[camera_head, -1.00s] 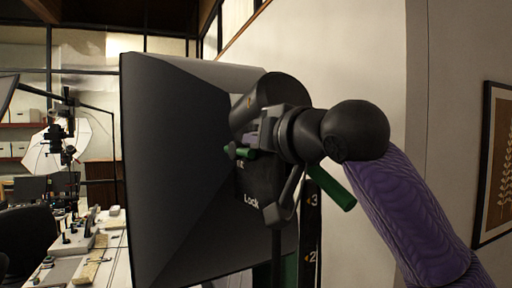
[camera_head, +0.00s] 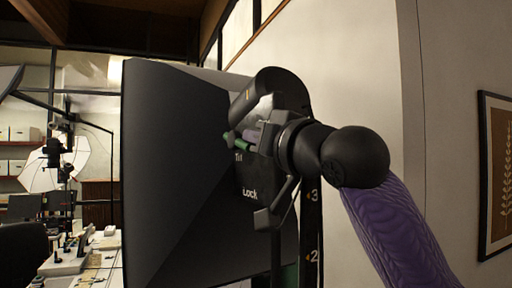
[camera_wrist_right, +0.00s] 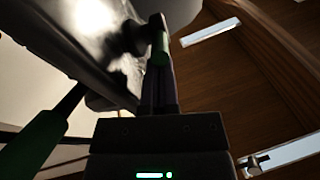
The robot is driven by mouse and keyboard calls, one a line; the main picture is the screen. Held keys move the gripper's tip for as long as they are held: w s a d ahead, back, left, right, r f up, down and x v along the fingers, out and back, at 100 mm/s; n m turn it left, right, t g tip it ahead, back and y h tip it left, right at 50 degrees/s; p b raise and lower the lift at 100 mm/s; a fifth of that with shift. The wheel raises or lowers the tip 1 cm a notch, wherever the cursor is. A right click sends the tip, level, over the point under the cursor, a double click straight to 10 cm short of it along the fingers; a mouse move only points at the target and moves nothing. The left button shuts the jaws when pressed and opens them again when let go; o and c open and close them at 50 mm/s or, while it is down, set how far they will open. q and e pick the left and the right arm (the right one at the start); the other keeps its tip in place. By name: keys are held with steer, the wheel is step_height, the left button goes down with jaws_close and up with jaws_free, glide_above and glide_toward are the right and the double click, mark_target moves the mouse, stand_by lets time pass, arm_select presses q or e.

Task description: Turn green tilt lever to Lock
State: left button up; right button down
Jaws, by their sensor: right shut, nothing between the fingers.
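A green lever (camera_head: 240,142) shows beside a partly hidden label by the softbox's right edge. The white word "Lock" (camera_head: 250,193) sits lower on the dark plate. My right gripper (camera_head: 251,134) is shut and empty at the green lever; contact is unclear in the head view. In the wrist view a green piece (camera_wrist_right: 161,47) shows at the tips of the shut fingers. A longer green handle (camera_wrist_right: 38,142) with a dark shaft shows at the lower left there. My right wrist and forearm hide part of the mechanism. My left gripper is not visible.
A large dark softbox (camera_head: 175,165) fills the middle left, close to my right gripper. A black post with numbers (camera_head: 311,240) stands below my wrist. A white table (camera_head: 105,262) with small items stands at the lower left. A pale wall is at right.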

arm_select(q)
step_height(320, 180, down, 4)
steer(key=b, duration=0.3)
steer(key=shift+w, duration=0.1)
arm_select(e)
steer(key=f+t+y, duration=0.1)
steer(key=f+t, duration=0.1)
steer(key=shift+w+a+f+t+y, duration=0.1)
steer(key=shift+w+f+t+y, duration=0.1)
steer(key=shift+f+t+y, duration=0.15)
steer(key=shift+w+f, duration=0.15)
steer(key=shift+f, duration=0.05)
arm_select(q)
steer(key=shift+b, duration=0.3)
